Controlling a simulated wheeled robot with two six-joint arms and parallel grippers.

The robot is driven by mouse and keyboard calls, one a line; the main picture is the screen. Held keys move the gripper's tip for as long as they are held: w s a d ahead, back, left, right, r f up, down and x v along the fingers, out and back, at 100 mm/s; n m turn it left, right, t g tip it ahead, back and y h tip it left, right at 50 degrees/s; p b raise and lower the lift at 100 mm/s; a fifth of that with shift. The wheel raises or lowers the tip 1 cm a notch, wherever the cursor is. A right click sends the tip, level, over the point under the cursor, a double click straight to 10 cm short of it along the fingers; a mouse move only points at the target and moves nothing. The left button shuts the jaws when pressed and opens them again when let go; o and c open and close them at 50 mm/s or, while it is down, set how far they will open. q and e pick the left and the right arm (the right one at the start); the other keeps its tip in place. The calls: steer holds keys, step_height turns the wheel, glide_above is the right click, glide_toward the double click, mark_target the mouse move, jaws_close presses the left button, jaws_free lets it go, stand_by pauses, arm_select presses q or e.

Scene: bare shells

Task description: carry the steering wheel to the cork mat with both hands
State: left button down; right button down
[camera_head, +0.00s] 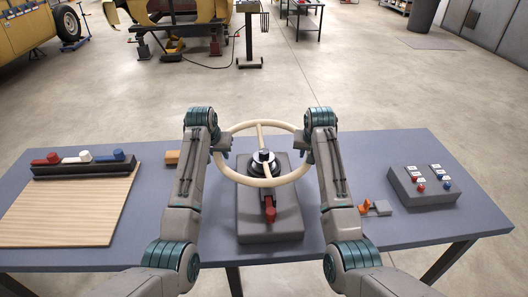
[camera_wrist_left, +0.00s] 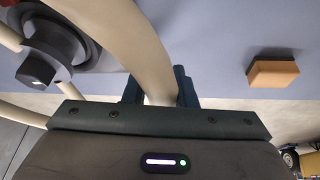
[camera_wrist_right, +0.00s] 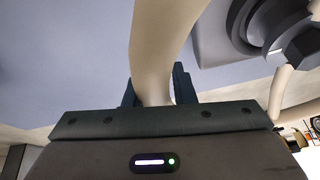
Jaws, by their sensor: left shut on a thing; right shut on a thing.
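The cream steering wheel (camera_head: 265,182) is in the middle of the head view, around a dark hub (camera_head: 263,165) above a grey stand (camera_head: 270,222) with a red part. I cannot tell whether the wheel rests on the stand or is just clear of it. My left gripper (camera_head: 222,148) is shut on the left side of the rim, which also shows in the left wrist view (camera_wrist_left: 135,40). My right gripper (camera_head: 302,143) is shut on the right side of the rim, also in the right wrist view (camera_wrist_right: 155,45). A tan, wood-grained mat (camera_head: 75,212) lies at the table's left.
A dark rack (camera_head: 85,168) with red, white and blue knobs stands along the mat's back edge. An orange-brown block (camera_head: 172,158) lies behind my left arm. A grey switch box (camera_head: 424,186) and a small orange-and-grey piece (camera_head: 375,208) are on the right of the blue-grey table (camera_head: 385,150).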

arm_select(q)
steer(key=shift+w+r, duration=0.1)
arm_select(e)
steer(key=shift+w+r, duration=0.15)
steer(key=shift+r, duration=0.05)
